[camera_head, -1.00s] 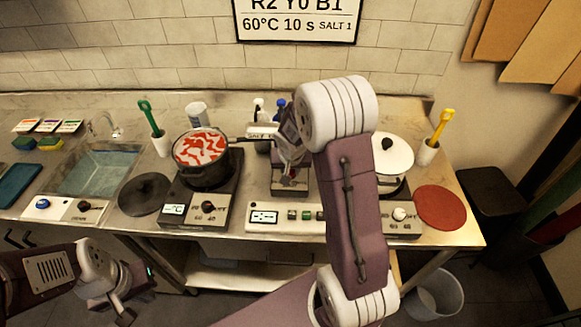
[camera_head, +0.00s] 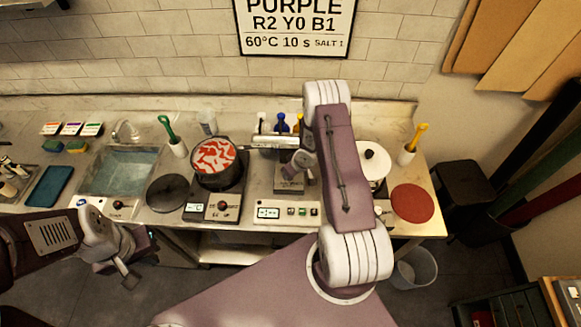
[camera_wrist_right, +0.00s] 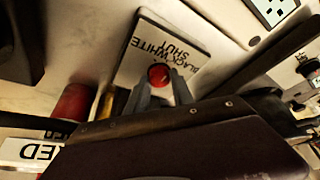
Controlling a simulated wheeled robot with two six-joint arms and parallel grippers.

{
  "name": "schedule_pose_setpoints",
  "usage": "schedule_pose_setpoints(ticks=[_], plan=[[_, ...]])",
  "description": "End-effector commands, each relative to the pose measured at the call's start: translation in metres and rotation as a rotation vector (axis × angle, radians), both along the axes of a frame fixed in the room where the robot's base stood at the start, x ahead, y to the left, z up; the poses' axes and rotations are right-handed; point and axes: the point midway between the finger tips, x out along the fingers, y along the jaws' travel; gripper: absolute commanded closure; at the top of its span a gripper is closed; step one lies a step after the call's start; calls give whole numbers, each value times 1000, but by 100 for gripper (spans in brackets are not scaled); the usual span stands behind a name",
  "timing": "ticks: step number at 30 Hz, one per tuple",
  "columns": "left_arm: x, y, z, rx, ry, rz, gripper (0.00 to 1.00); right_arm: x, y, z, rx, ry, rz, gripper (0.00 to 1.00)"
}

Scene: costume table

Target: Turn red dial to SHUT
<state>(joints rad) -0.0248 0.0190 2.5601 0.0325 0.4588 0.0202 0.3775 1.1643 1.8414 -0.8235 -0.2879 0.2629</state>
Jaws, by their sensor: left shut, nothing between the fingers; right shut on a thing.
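The red dial (camera_wrist_right: 159,76) is a small round red knob in the right wrist view. It sits on a pale plate (camera_wrist_right: 150,48) with black lettering that reads BLACK, WHITE and SHUT, upside down. My right gripper (camera_wrist_right: 163,92) has its two grey fingers on either side of the knob and is shut on it. I cannot tell which word the dial points to. In the head view the dial is hidden near my right arm. My left gripper (camera_head: 128,277) is shut and empty, low at the left in front of the counter.
A dark pot (camera_head: 216,168) with red and white contents stands left of my right arm. A white-lidded pot (camera_head: 371,162) stands to its right. A labelled bar (camera_head: 274,142) crosses near bottles at the back. A red jar (camera_wrist_right: 72,103) is close to my right gripper.

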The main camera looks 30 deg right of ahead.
Motion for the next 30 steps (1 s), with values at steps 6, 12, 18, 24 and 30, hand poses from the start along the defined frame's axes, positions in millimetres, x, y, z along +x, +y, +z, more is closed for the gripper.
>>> schedule_pose_setpoints(ticks=[6, 12, 18, 24, 30], plan=[[0, 0, 9, 0, 0, 0, 100, 1, -1, 1, -1, -3, 34, 100], [0, 0, 8, 0, 0, 0, 100, 1, 0, 0, -1, -2, 40, 100], [0, 0, 8, 0, 0, 0, 100, 0, 0, 0, 0, -2, 39, 100], [0, 0, 8, 0, 0, 0, 100, 0, 0, 0, 0, -1, 38, 50], [0, 0, 8, 0, 0, 0, 100, 0, -1, 1, 0, -1, 38, 50]])
